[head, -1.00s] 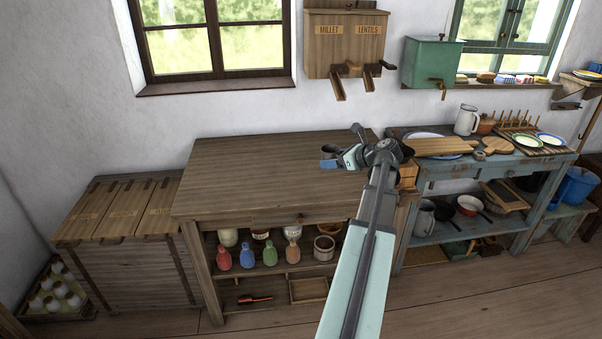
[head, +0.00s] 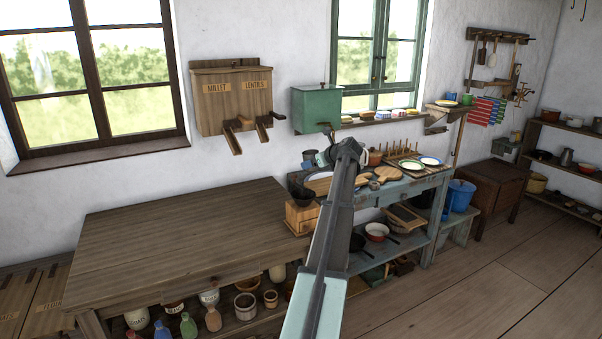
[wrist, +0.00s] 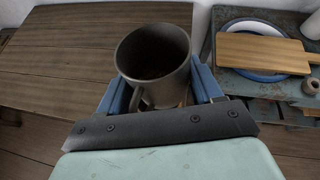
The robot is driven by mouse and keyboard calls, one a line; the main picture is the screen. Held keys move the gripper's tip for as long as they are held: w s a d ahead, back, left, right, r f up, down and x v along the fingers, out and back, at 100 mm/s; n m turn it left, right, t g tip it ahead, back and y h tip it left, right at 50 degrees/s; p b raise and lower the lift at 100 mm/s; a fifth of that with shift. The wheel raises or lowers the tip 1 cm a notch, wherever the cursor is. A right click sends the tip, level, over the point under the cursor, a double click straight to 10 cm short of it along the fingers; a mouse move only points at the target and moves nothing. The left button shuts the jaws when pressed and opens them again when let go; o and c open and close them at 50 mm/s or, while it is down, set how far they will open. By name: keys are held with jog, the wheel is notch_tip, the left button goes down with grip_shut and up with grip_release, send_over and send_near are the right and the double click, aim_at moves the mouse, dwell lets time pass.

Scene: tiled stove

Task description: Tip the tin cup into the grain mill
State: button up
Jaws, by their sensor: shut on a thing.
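The grey tin cup (wrist: 147,88) is held between the blue fingers of my gripper (wrist: 162,88), upright or nearly so, with something dark brown inside. In the head view the cup (head: 309,156) shows small at the end of my arm, and my gripper (head: 322,160) is partly hidden by my wrist. The grain mill (head: 300,218), a wooden box with a dark hopper on top, stands at the right end of the wooden table. The cup appears above and slightly right of the mill in the head view; their distance in depth is hard to tell. The cup hides most of what lies below it in the wrist view.
The wooden table (head: 170,235) is bare left of the mill. A blue worktable (head: 410,185) to the right carries plates and a cutting board (wrist: 262,52). The millet and lentils dispenser (head: 232,100) and a green tank (head: 315,108) hang on the wall.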

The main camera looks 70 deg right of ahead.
jog(key=shift+s+m+g+h, duration=0.15)
jog(key=shift+m+g+h, duration=0.25)
jog(key=shift+m, duration=0.1)
jog(key=shift+f, duration=3.45)
jog(key=shift+g, duration=0.5)
